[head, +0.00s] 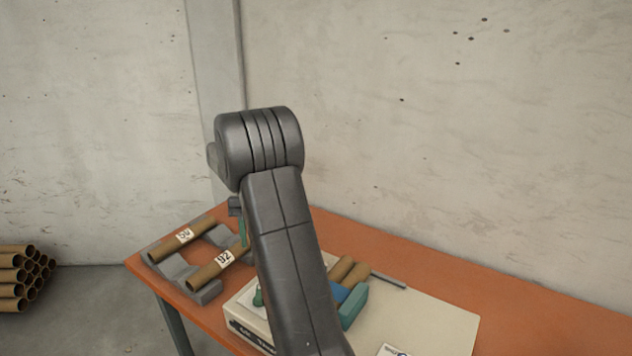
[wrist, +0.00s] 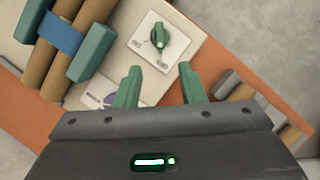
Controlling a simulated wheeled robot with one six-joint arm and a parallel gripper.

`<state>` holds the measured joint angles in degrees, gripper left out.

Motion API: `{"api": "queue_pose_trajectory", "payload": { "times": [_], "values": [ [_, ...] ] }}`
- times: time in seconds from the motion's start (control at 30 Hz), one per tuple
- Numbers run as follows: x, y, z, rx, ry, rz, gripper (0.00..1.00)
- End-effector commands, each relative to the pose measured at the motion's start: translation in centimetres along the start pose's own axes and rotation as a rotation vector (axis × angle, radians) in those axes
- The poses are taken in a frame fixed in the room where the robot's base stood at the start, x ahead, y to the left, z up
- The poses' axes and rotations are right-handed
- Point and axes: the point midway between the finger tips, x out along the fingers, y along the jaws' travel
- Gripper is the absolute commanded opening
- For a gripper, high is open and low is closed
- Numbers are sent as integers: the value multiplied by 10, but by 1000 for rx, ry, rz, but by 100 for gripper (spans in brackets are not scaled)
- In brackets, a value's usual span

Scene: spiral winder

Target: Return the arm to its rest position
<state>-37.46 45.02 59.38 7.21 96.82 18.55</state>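My gripper (wrist: 160,84) shows in the wrist view with its two green fingers spread apart and nothing between them. In the head view my dark grey arm rises in the middle, and its upper joint hides most of the gripper; only a bit of green finger shows beside the arm, above the table. In the wrist view the fingers are over the cream machine (wrist: 205,88), just short of a green knob (wrist: 159,37) on a white plate. The knob also shows in the head view (head: 258,298), left of my arm.
The orange table (head: 420,248) carries a grey rack (head: 178,268) with two labelled cardboard tubes (head: 215,272). Brown rollers (head: 342,268) with a blue band and teal blocks (head: 354,305) sit on the machine. Stacked tubes (head: 22,275) lie at far left. Air above the table is clear.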

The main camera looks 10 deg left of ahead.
Motion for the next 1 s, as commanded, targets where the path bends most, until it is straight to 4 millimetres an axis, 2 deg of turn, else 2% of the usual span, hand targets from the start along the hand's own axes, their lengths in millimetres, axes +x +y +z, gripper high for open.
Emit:
{"api": "queue_pose_trajectory", "payload": {
  "times": [0.13,0.27,0.7,0.8,1.0],
  "values": [
    [8,0,0,0,-3,1,36],
    [27,0,1,0,-4,1,36],
    [111,0,1,0,-6,1,36],
    [125,0,1,0,-5,1,36],
    [139,0,1,1,-3,0,36]
  ]
}}
